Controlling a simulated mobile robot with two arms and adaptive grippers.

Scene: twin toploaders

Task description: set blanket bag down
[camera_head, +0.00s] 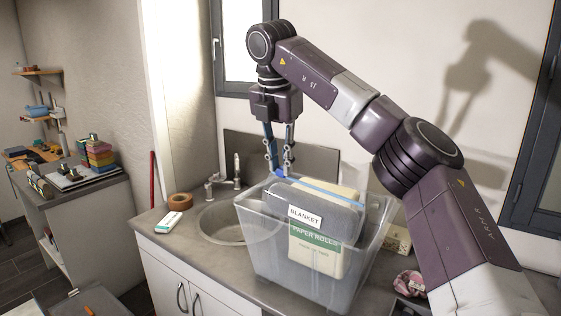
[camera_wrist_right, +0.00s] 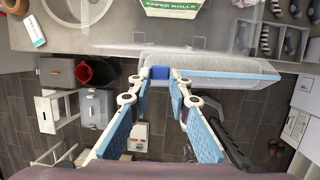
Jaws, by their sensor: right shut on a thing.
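The blanket bag (camera_head: 316,212) is a grey, clear-wrapped pack with a white BLANKET label and a blue strip along its top. My right gripper (camera_head: 279,170) points down and is shut on the bag's blue tab at its upper left corner. In the right wrist view, the fingertips (camera_wrist_right: 161,76) meet at this tab, and the bag (camera_wrist_right: 222,70) extends to the right. In the head view the bag overlaps the clear tub (camera_head: 283,270); whether it hangs inside or in front of the tub is hard to tell. My left gripper is not in view.
A cream paper rolls pack (camera_head: 318,256) stands in the tub on the grey counter (camera_head: 165,241). A round sink (camera_head: 222,232) with a faucet, a tape roll (camera_head: 180,200) and a white box (camera_head: 169,222) are to the left. A pink cloth (camera_head: 409,283) lies at right.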

